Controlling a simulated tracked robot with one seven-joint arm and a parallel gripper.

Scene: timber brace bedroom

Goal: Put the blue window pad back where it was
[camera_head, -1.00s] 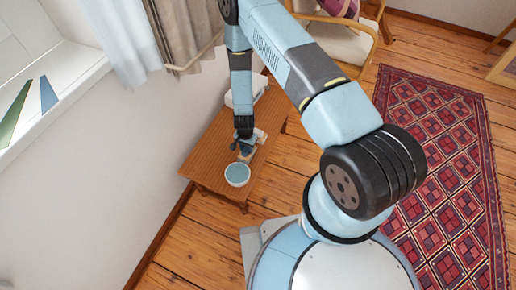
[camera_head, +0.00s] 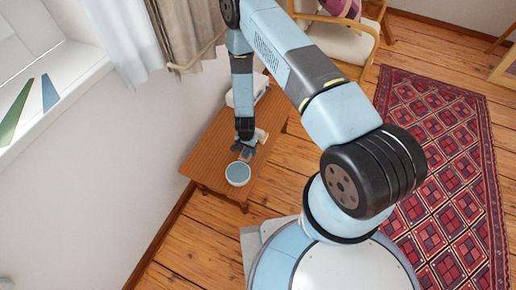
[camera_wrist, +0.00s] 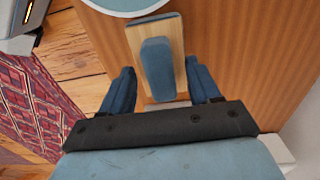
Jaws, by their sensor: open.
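A blue block-shaped pad on a flat wooden board (camera_wrist: 170,35) lies on the brown wooden bench; its blue part (camera_wrist: 158,68) shows clearly in the wrist view. My gripper (camera_wrist: 160,70) is open, with one blue finger on each side of the pad and gaps showing beside it. I cannot tell how far above the bench the fingertips are. In the head view my gripper (camera_head: 243,150) is over the bench beside the bowl and mostly hides the pad. On the white windowsill at left stand a green wedge shape (camera_head: 14,115) and a blue one (camera_head: 49,93).
A round bowl with a pale blue inside (camera_head: 238,173) stands on the bench (camera_head: 205,160), close to the board. A white object (camera_head: 257,85) is at the bench's far end. The wall and curtains (camera_head: 185,35) are to the left. A red rug (camera_head: 440,160) lies on the right.

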